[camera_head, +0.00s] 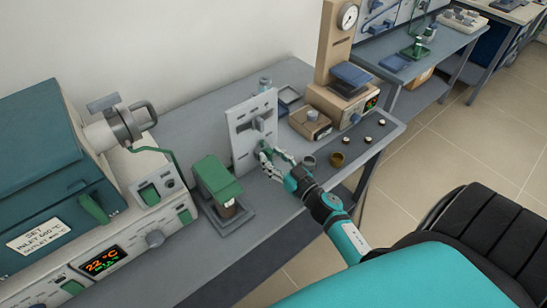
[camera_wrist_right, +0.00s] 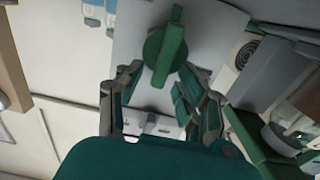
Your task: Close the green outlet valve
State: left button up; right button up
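A green round valve with a raised bar handle (camera_wrist_right: 165,48) sits on a grey upright panel in the right wrist view. Its bar stands nearly upright in that picture, tilted slightly. In the head view the panel (camera_head: 241,133) stands on the grey bench, and the valve's face cannot be made out there. My right gripper (camera_head: 266,152) is close in front of the panel. In the wrist view its fingers (camera_wrist_right: 158,82) are spread apart, on either side of the valve's lower edge. I cannot tell whether they touch it. My left gripper is not in view.
A furnace with a teal lid (camera_head: 40,140) and a lit display (camera_head: 103,260) stands at the left. A green-topped box (camera_head: 216,178) is left of the panel. A beige device with a gauge (camera_head: 347,17) stands at the right. Small cups (camera_head: 337,159) sit near the bench's front edge.

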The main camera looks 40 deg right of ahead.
grip_shut()
jog(key=shift+n, duration=0.4)
jog(key=shift+a+n, duration=0.25)
jog(key=shift+n, duration=0.85)
jog(key=n, duration=0.3)
jog(key=shift+a+f+b, duration=0.2)
jog(key=shift+a+b, duration=0.1)
jog(key=shift+b, duration=0.05)
jog(key=n, duration=0.3)
jog(key=shift+a+f+b, duration=0.15)
jog(key=shift+f+b, duration=0.05)
jog(key=shift+b, duration=0.15)
jog(key=n, duration=0.2)
jog(key=n+b, duration=0.1)
jog(key=shift+a+f+n, duration=0.2)
jog(key=shift+f+n, duration=0.1)
jog(key=shift+n, duration=0.1)
jog(key=n+b, duration=0.1)
jog(key=n, duration=0.1)
jog(key=n+b, duration=0.1)
jog(key=n, duration=0.2)
jog(key=shift+s+a+f, duration=0.1)
jog(key=shift+f, duration=0.3)
jog(key=shift+n, duration=0.3)
